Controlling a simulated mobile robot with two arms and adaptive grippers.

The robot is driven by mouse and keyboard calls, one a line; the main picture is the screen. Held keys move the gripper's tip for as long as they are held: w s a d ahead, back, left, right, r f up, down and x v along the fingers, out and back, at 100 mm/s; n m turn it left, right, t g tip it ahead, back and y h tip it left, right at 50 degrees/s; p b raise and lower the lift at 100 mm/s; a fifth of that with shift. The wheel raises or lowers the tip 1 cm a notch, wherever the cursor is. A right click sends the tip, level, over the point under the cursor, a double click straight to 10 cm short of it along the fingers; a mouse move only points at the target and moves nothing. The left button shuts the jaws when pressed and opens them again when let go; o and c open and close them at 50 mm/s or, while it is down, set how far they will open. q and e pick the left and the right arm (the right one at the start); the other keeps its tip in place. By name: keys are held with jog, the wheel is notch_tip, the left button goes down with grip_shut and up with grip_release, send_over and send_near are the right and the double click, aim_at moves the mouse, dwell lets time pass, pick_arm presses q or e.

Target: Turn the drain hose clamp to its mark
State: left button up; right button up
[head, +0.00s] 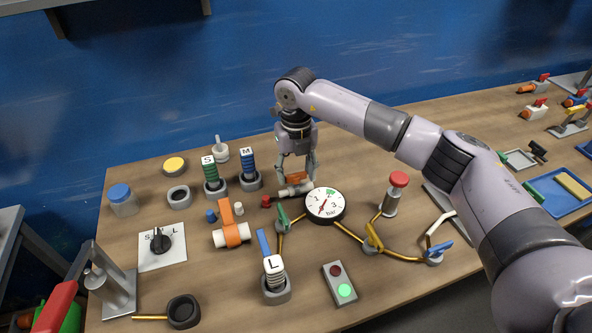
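My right gripper (297,174) points down at the back middle of the table in the head view, its fingers on either side of a small orange part (296,178). This part sits on a short pale pipe piece (294,191), and the fingers partly hide it. I cannot tell whether the fingers touch it. A larger orange clamp-like lever (229,221) stands upright around a white pipe (231,236) to the left. I cannot tell which of the two is the drain hose clamp, and no mark is readable on either. My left gripper is not in view.
A pressure gauge (325,205) stands just right of the gripper, with brass pipes and coloured valve levers around it. Bottles labelled S (210,172), M (248,167) and L (274,272) stand in holders. A selector dial (161,240) is at left, a button box (340,283) in front.

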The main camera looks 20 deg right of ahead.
jog(key=c, duration=0.7)
jog(key=shift+o, duration=0.2)
